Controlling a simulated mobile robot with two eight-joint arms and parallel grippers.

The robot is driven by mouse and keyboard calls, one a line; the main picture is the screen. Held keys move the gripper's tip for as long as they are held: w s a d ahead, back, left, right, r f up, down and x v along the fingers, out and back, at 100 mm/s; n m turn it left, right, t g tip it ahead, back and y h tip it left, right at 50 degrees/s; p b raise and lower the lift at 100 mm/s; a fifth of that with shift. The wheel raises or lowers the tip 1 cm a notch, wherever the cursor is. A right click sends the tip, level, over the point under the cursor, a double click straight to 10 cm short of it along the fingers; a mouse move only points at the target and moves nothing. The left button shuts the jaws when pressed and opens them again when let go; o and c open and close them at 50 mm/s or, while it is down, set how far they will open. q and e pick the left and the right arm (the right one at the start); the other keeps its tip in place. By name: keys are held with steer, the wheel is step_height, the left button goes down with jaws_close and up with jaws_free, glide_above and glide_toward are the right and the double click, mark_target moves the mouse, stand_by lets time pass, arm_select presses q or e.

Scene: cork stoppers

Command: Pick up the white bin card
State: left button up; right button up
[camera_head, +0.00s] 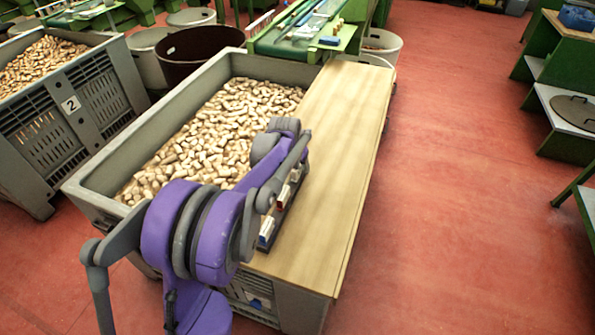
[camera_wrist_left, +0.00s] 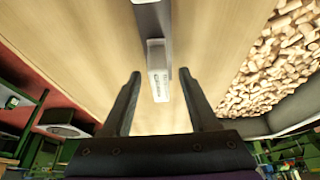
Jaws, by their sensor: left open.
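A white card (camera_wrist_left: 158,84) with faint grey print stands at one end of a dark rack (camera_wrist_left: 153,20) in the left wrist view. My left gripper (camera_wrist_left: 160,74) is open, with one finger on each side of the card in that picture. I see no contact; the depth between fingers and card is hard to tell. In the head view a white card (camera_head: 296,173) shows at the rack's far end, beside my arm. A red and white card (camera_head: 283,196) and a blue and white card (camera_head: 266,231) stand nearer. My arm hides the left jaws there. My right gripper is out of view.
The rack is on a wooden board (camera_head: 345,130) along the right side of a grey bin (camera_head: 100,180) full of corks (camera_head: 215,130). A second cork bin (camera_head: 110,90) is at the left. A green conveyor (camera_head: 300,35) stands behind. Most of the board's right side is clear.

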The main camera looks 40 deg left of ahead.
arm_select(q)
steer(key=shift+f, duration=0.15)
steer(key=c, duration=0.9)
jaws_close()
